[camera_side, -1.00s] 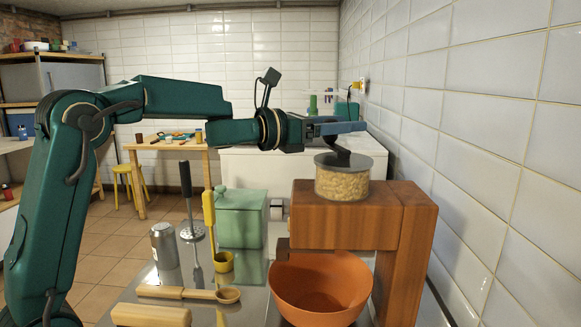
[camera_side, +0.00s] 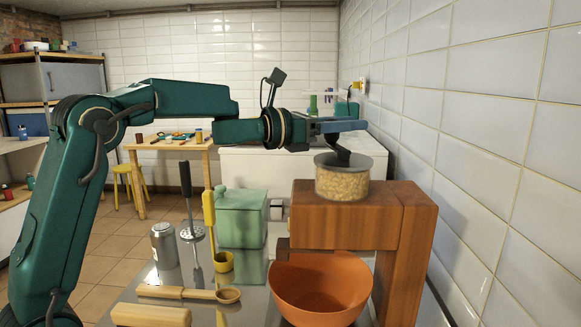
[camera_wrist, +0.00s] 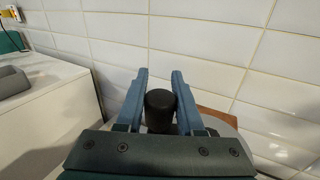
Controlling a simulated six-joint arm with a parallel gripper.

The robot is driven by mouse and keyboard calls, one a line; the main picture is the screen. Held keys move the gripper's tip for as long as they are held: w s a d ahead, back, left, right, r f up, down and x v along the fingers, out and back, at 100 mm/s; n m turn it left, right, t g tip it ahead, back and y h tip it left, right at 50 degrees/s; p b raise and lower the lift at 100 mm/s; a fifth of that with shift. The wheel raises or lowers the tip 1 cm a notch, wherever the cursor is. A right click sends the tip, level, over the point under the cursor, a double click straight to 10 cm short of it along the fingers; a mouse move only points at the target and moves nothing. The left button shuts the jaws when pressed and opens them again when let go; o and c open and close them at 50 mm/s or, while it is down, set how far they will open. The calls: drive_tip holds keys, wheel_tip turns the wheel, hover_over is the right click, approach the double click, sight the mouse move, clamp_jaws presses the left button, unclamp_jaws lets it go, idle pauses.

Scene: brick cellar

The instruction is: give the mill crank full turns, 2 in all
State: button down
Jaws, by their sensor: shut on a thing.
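The mill is a brown wooden block stand (camera_side: 345,228) with a clear hopper of pale grain (camera_side: 342,184) on top. A dark crank arm (camera_side: 345,155) rises from the hopper's grey lid. My gripper (camera_side: 350,127) is above the hopper, shut on the crank's knob. In the wrist view the black crank knob (camera_wrist: 160,108) stands between the two blue fingers of my gripper (camera_wrist: 160,90). An orange bowl (camera_side: 320,290) sits under the mill's overhang. The side view hides the knob behind the fingers.
A tiled wall (camera_side: 490,130) runs close on the right. A white chest (camera_side: 250,165) is behind.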

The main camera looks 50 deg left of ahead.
drive_tip(key=shift+w+d+m+g+h, duration=0.2)
drive_tip(key=shift+d+m+g+h, duration=0.25)
drive_tip(key=shift+m+g+h, duration=0.55)
drive_tip(key=shift+w+d+m+g+h, duration=0.2)
drive_tip(key=shift+d+m+g+h, duration=0.4)
drive_tip(key=shift+h, duration=0.75)
drive_tip(key=shift+w+d+m+g+h, duration=0.25)
drive_tip(key=shift+m+g+h, duration=0.25)
drive_tip(key=shift+m+h, duration=0.6)
drive_tip(key=shift+s+d+r+g+h, duration=0.1)
drive_tip(key=shift+d+g+h, duration=0.15)
drive_tip(key=shift+g+h, duration=0.15)
drive_tip(key=c, duration=0.5)
unclamp_jaws()
drive_tip(key=shift+a, duration=0.1)
drive_tip(key=shift+v, duration=2.5)
drive_tip(key=shift+c, duration=0.2)
